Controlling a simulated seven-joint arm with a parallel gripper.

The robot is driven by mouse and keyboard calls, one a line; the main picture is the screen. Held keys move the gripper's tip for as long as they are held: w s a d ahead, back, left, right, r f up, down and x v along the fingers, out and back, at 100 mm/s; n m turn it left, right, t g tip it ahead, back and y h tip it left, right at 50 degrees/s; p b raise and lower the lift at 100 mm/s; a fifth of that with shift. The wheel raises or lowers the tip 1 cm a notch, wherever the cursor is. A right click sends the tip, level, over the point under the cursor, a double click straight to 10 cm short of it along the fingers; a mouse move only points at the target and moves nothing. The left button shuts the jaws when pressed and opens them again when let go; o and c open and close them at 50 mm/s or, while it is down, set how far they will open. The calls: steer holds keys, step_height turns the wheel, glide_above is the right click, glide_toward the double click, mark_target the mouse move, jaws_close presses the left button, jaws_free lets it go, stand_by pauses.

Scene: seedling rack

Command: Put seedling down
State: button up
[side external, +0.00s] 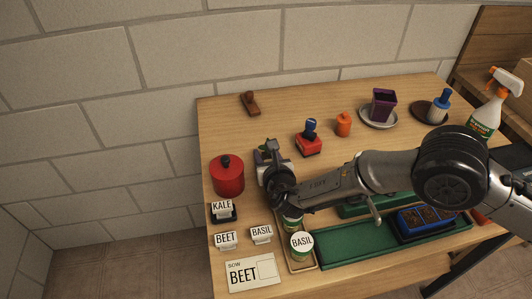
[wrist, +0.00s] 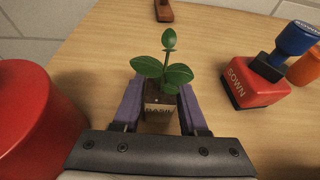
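The seedling (wrist: 165,72) has several green leaves and a small brown block with printed lettering, too blurred to read for certain. In the wrist view it stands upright between the two purple fingers of my gripper (wrist: 161,104). The fingers appear closed against both sides of the block. In the side external view my gripper (side external: 270,158) is low over the left part of the table, beside the red canister, and hides most of the seedling. Whether the block touches the table cannot be told.
The red canister (side external: 227,176) stands close to the left of my gripper. A red SOWN stamp (wrist: 255,82) lies to the right. Label holders (side external: 225,240), a BEET card (side external: 252,274) and a green tray (side external: 350,243) are in front. Table behind the seedling is mostly clear.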

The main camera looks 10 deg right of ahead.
mark_target(268, 160)
steer(key=shift+o, duration=1.3)
steer(key=shift+r, duration=0.1)
steer(key=shift+s+r, duration=0.2)
steer(key=shift+s, duration=0.05)
steer(key=v, duration=0.4)
steer(key=shift+s+a+r, duration=0.1)
steer(key=shift+s, duration=0.15)
step_height(268, 160, up, 7)
